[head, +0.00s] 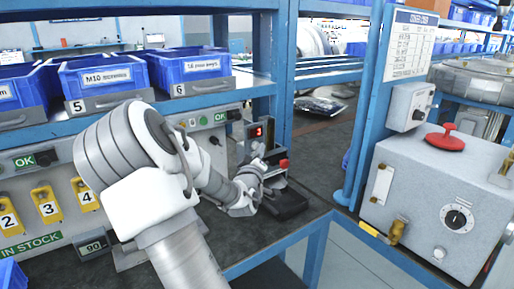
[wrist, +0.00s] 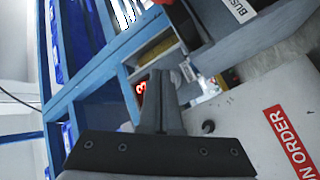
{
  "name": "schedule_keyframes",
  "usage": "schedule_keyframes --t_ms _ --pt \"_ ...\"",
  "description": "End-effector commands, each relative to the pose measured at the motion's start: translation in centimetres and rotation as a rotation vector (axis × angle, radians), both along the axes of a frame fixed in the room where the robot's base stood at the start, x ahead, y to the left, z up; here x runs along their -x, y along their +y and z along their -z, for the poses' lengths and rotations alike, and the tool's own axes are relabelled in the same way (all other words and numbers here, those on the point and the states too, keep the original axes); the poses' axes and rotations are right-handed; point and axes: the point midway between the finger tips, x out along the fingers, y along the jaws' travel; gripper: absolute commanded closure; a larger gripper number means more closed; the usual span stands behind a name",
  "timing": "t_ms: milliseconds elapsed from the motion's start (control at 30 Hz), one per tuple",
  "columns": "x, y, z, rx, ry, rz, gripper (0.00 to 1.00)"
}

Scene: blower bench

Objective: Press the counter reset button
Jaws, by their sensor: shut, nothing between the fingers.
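A counter with a lit red digit display (head: 260,131) stands at the right end of the bench. The digit looks like a 3, and the display (wrist: 140,92) also shows in the wrist view, just left of my fingers. A small red part (head: 284,163) sits below and right of the display in the head view; I cannot tell if it is the reset button. My gripper (wrist: 163,75) is shut and empty, its fingers pointing toward the counter. In the head view my wrist is in front of the counter and hides part of it. I cannot tell whether the fingertips touch anything.
Blue bins (head: 105,80) stand on the shelf above the bench. A blue post (head: 365,110) rises right of the counter. A grey box with a red knob (head: 445,138) and a dial stands further right. A black base (head: 288,203) lies near the bench's right edge.

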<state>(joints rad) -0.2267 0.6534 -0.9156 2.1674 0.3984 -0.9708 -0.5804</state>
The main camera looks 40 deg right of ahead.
Motion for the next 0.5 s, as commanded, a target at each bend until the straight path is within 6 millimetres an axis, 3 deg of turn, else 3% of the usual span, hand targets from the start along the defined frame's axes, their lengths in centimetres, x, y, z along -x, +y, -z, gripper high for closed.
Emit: schedule_keyframes --t_ms 500 --pt "-0.51 -0.05 -0.01 0.001 0.000 -0.001 1.00"
